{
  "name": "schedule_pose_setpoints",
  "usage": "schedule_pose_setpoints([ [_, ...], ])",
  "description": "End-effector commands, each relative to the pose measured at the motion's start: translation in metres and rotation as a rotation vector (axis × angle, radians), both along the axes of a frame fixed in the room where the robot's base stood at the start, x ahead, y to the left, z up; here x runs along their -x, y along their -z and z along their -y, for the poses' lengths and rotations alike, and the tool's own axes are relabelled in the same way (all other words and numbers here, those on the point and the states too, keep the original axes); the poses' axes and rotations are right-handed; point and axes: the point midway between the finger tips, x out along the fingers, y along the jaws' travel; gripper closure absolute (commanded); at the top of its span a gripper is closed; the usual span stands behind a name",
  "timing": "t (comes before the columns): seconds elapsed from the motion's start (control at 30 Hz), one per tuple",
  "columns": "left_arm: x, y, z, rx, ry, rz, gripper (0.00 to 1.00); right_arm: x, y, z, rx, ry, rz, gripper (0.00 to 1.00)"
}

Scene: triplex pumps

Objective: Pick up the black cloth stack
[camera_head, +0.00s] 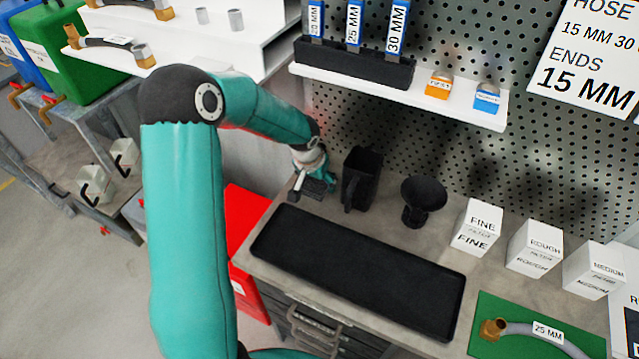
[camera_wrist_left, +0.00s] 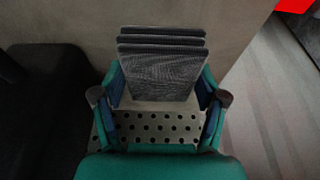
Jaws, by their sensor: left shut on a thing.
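The black cloth stack (camera_wrist_left: 162,66) shows in the left wrist view as several dark grey layered sheets between the two fingers. In the head view the cloth stack (camera_head: 314,186) is a small dark block at the back left corner of the bench, partly hidden by the gripper. My left gripper (camera_head: 312,178) is around it, and in the left wrist view the gripper (camera_wrist_left: 160,97) is shut on the stack from both sides. I cannot tell whether the stack touches the bench. My right gripper is not in view.
A black jug (camera_head: 361,178) and a black funnel (camera_head: 420,200) stand right of the gripper. A long black tray (camera_head: 350,270) lies in front. White filter boxes (camera_head: 477,228) stand further right. A shelf (camera_head: 400,92) overhangs the bench's back. A red cabinet (camera_head: 245,215) stands at the left.

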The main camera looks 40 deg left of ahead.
Motion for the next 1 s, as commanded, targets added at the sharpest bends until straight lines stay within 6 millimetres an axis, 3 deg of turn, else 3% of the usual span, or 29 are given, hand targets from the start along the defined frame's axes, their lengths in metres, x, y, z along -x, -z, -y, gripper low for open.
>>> schedule_pose_setpoints([
  [0.37, 0.000, -0.011, 0.000, -0.001, 0.000, 0.001, 0.62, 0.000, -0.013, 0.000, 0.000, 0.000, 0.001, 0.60],
  [0.73, -0.001, -0.083, 0.000, -0.002, 0.000, 0.006, 0.62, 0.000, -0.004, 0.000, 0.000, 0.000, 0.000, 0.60],
  [1.0, 0.000, -0.105, 0.000, 0.000, 0.000, -0.001, 0.62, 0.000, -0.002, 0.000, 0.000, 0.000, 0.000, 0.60],
])
